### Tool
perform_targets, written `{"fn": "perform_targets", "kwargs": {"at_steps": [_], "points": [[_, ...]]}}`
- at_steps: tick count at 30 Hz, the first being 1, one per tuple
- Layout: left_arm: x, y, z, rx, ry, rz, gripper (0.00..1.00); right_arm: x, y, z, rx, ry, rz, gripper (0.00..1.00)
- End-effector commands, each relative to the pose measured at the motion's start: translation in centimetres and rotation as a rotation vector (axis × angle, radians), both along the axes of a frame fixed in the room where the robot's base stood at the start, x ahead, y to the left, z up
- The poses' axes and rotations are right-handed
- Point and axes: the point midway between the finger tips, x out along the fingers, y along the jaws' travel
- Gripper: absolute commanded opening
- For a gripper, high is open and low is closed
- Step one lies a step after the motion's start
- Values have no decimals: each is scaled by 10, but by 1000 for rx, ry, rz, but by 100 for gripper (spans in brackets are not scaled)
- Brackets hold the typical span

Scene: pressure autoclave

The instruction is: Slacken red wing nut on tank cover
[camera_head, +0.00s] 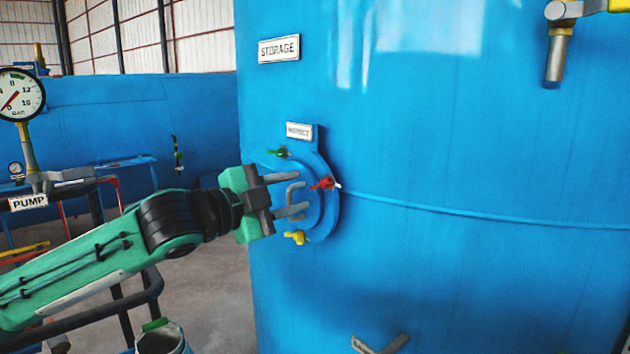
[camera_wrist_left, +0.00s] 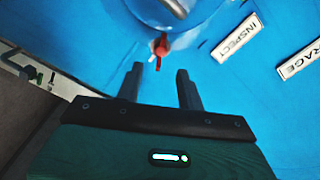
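The red wing nut (camera_head: 323,184) sits at the right edge of the round blue tank cover (camera_head: 309,212), on the side of the blue tank. It also shows in the left wrist view (camera_wrist_left: 160,48), ahead of the fingertips and roughly between their lines. My left gripper (camera_head: 296,198) is open and empty in front of the cover. Its two fingers (camera_wrist_left: 158,78) stand apart in the left wrist view, with the red nut beyond them and a visible gap. A green wing nut (camera_head: 278,152) and a yellow wing nut (camera_head: 296,237) are on the cover's rim. My right gripper is out of view.
An INSPECT label (camera_head: 299,131) is above the cover, and a STORAGE label (camera_head: 279,49) is higher up. A pipe outlet (camera_head: 556,58) juts out at upper right. A gauge (camera_head: 18,95) and a bucket (camera_head: 163,340) are at left. The tank face right of the cover is clear.

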Motion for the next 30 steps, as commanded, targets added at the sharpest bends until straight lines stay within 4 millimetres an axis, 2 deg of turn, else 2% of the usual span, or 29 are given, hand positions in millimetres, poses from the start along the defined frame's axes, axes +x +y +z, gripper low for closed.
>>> {"fn": "perform_targets", "kwargs": {"at_steps": [3, 9, 23, 28, 29, 30], "points": [[15, -15, 3, 0, 1, -1, 38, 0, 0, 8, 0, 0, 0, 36], [33, -33, 2, -1, 1, 0, 38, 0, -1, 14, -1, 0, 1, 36], [41, -40, 0, 0, 0, 1, 38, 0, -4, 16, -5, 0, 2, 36], [40, -40, 0, 0, 0, 1, 5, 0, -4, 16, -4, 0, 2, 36], [40, -40, 0, 0, 0, 1, 0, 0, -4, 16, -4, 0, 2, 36], [40, -40, 0, 0, 0, 1, 0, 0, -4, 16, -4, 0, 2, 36]]}}
